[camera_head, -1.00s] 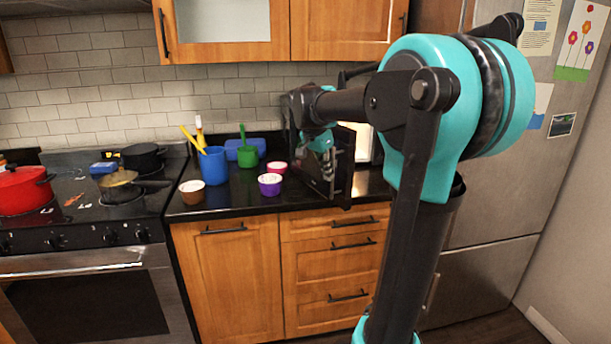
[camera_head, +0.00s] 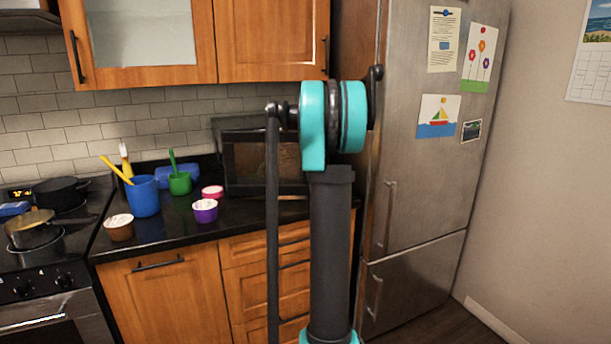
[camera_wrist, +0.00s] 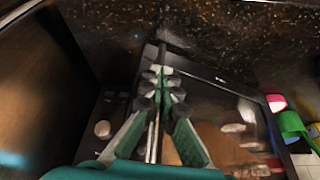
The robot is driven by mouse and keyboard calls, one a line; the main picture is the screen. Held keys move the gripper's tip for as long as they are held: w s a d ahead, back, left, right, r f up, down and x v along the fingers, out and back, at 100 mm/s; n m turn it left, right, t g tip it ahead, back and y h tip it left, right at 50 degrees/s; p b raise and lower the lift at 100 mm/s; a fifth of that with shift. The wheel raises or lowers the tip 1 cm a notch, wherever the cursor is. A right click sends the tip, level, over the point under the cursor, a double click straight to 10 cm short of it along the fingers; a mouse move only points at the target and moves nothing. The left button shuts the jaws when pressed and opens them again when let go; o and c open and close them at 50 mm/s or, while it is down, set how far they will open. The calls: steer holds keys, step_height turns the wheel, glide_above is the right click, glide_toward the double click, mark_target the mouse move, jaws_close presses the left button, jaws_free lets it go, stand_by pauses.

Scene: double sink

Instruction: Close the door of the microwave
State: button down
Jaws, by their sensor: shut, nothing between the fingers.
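The microwave (camera_head: 222,135) stands on the counter behind my arm in the head view, its right part hidden. Its dark glass door (camera_head: 245,165) faces forward, roughly in line with the body. The wrist view shows the scene upside down, with the door (camera_wrist: 222,100) on the right and the control panel with its round knob (camera_wrist: 103,129) on the left. My gripper (camera_wrist: 160,74) is shut and empty, at the door's free edge beside the panel. I cannot tell whether it touches the door or whether a small gap is left. The head view hides the gripper.
A blue cup (camera_head: 143,196), a green cup (camera_head: 180,183), a purple tub (camera_head: 205,210), a pink tub (camera_head: 212,192) and a brown tub (camera_head: 119,228) stand left of the microwave. The fridge (camera_head: 425,190) is close on the right. The stove (camera_head: 45,260) is at far left.

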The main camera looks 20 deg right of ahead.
steer(key=w+d+n+y, duration=0.1)
steer(key=w+d+n, duration=0.1)
steer(key=w, duration=0.5)
steer(key=w+d+n+y, duration=0.1)
steer(key=w+d+n, duration=0.2)
steer(key=w, duration=0.4)
steer(key=shift+w+d, duration=0.2)
steer(key=shift+d, duration=0.15)
steer(key=shift+w+a+r, duration=0.1)
steer(key=shift+w, duration=0.05)
